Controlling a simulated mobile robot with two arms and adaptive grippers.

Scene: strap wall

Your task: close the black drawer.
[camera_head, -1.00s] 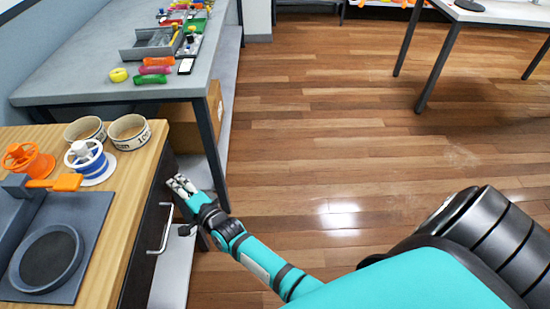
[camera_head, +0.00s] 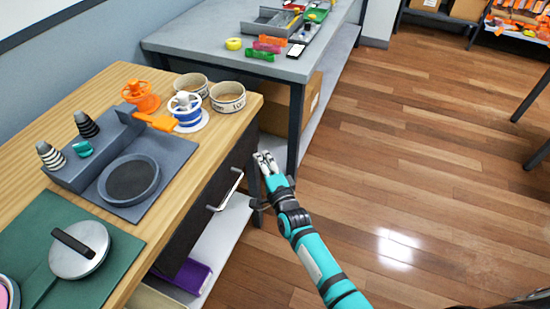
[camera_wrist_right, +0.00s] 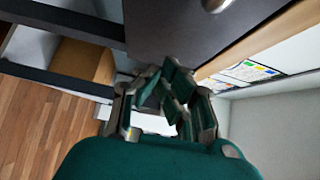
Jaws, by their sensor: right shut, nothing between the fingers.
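The black drawer (camera_head: 222,182) has a dark front with a silver bar handle (camera_head: 228,190), under the wooden counter top in the head view. I cannot tell how far its front stands out from the counter. My right gripper (camera_head: 265,162) is shut and empty. It is beside the far end of the drawer front, beyond the handle. In the right wrist view, the gripper (camera_wrist_right: 163,98) shows in front of a dark panel (camera_wrist_right: 175,30), with a rounded metal part at the top edge. Contact is unclear. My left gripper is out of view.
The counter (camera_head: 230,125) holds two bowls, orange and blue-white spools, a dark tray and a pan lid on a green mat. A purple bin (camera_head: 190,275) sits below. A grey table (camera_head: 215,45) with a dark leg stands beyond my gripper. Open wooden floor lies right.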

